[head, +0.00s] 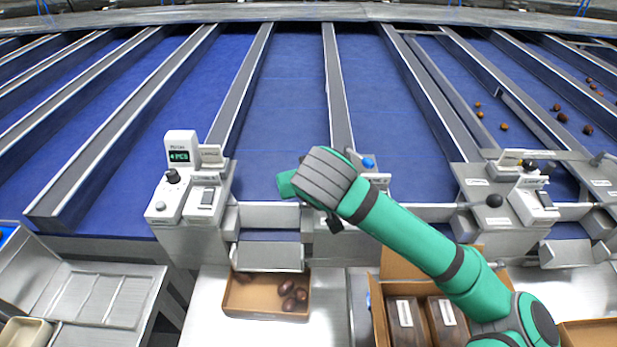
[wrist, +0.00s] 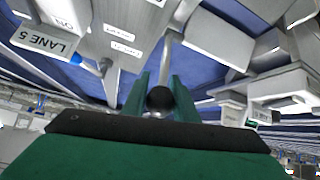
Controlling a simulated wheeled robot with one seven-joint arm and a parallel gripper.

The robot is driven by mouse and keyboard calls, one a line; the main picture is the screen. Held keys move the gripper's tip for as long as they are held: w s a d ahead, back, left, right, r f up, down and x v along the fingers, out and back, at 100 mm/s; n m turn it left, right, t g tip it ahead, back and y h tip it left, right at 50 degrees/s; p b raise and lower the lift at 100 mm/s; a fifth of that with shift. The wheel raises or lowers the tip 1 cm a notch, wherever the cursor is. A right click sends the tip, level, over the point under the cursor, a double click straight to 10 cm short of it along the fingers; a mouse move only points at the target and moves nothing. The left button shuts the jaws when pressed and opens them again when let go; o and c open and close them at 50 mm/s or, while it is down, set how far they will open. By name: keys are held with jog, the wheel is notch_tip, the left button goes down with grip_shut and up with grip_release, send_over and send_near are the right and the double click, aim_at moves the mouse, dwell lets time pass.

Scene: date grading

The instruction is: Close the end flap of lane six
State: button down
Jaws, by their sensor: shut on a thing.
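My gripper (wrist: 159,88) is shut on a round black knob (wrist: 160,101), which sits between its two green fingers in the wrist view. The knob looks like the ball end of a handle, like the black ball on a lever (head: 494,200) at the right in the head view. In the head view my wrist and arm cover the gripper, the held knob and most of the lane end behind them. A label reading LANE 5 (wrist: 45,38) shows at the upper left of the wrist view. No lane six label is readable, and I cannot tell that flap's position.
A metal flap (head: 268,257) hangs over a cardboard tray (head: 267,315) holding several dates. A control post (head: 181,155) stands left of my wrist. An open carton (head: 391,265) lies under my forearm. More control boxes (head: 535,205) stand right.

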jog(key=c, duration=1.4)
grip_release()
jog(key=shift+c, duration=0.2)
jog(key=v, duration=1)
jog(key=shift+s+r, duration=0.2)
jog(key=shift+s, duration=0.1)
jog(key=shift+d, duration=0.1)
